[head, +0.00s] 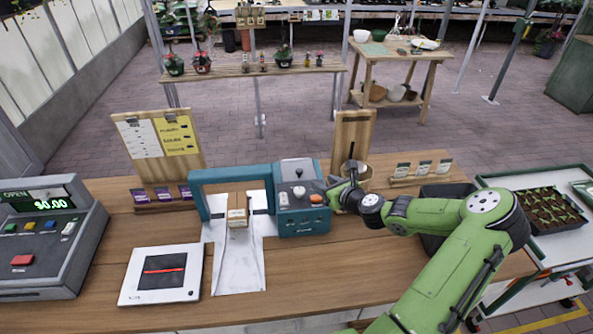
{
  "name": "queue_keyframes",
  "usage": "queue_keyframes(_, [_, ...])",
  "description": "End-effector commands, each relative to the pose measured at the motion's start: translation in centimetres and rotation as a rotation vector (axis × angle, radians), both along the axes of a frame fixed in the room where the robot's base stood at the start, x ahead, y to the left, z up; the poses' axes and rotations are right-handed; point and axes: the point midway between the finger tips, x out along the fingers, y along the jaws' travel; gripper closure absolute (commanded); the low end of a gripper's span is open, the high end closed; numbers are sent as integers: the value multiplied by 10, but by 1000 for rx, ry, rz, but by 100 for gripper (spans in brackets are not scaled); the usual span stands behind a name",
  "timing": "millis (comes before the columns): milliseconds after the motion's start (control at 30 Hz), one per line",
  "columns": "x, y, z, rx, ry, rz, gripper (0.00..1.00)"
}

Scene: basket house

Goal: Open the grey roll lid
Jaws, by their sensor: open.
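A teal machine (303,218) stands on the wooden counter, with a teal frame (226,176) joined to its left side. A pale grey panel (297,169) with a small dark knob is on the machine's upper part; I cannot tell for certain whether it is the grey roll lid. White and orange buttons sit below it on the front. My gripper (335,192) is at the right side of the machine, close to its upper right edge. It is open and small in view, with nothing seen between its fingers. Whether it touches the machine is not clear.
A small carton (237,217) sits on a white sheet (239,262) under the frame. A white scanner pad (161,274) and a cash register (45,237) are to the left. A wooden board (351,137) and pot (357,175) stand behind my gripper. Bare counter lies in front.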

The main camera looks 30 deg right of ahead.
Motion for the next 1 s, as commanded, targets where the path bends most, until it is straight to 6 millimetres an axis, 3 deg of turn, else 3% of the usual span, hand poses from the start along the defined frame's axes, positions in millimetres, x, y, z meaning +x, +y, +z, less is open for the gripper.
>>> queue_keyframes(533, [120,-4,-50,-3,3,7,50])
queue_keyframes(700, [135,-6,-57,-5,4,6,50])
queue_keyframes(967, [137,-6,-58,-5,5,6,50])
queue_keyframes(1000, [137,-6,-58,-5,4,6,55])
